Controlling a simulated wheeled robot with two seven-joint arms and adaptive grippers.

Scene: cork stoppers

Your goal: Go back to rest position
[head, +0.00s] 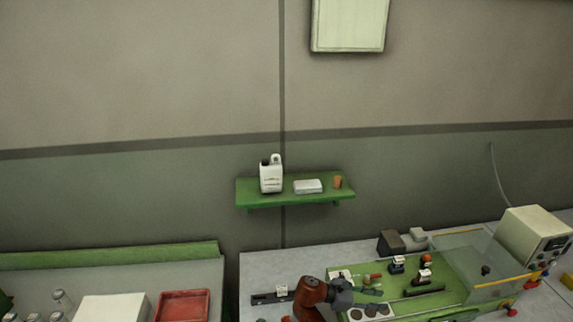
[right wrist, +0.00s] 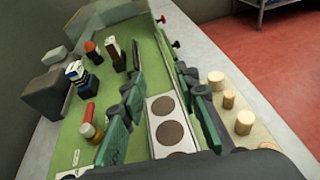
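My right gripper (head: 370,288) hangs over the green workbench at the lower right of the head view. In the right wrist view its two dark green fingers (right wrist: 163,90) stand wide apart with nothing between them. Below and between them lies a white plate (right wrist: 154,123) with several round brown spots; it also shows in the head view (head: 352,315). Several pale cork stoppers (right wrist: 243,122) stand on a light surface to the right of the fingers, apart from them. A dark green bit (head: 5,302) at the left edge of the head view may be my left gripper; its fingers cannot be made out.
A green board (right wrist: 62,150) carries small blocks and a red cylinder (right wrist: 90,112). A clear panel (head: 490,262) and a beige instrument box (head: 535,235) stand to the right. A green wall shelf (head: 290,197) hangs behind. A red tray (head: 182,305) lies on the left table.

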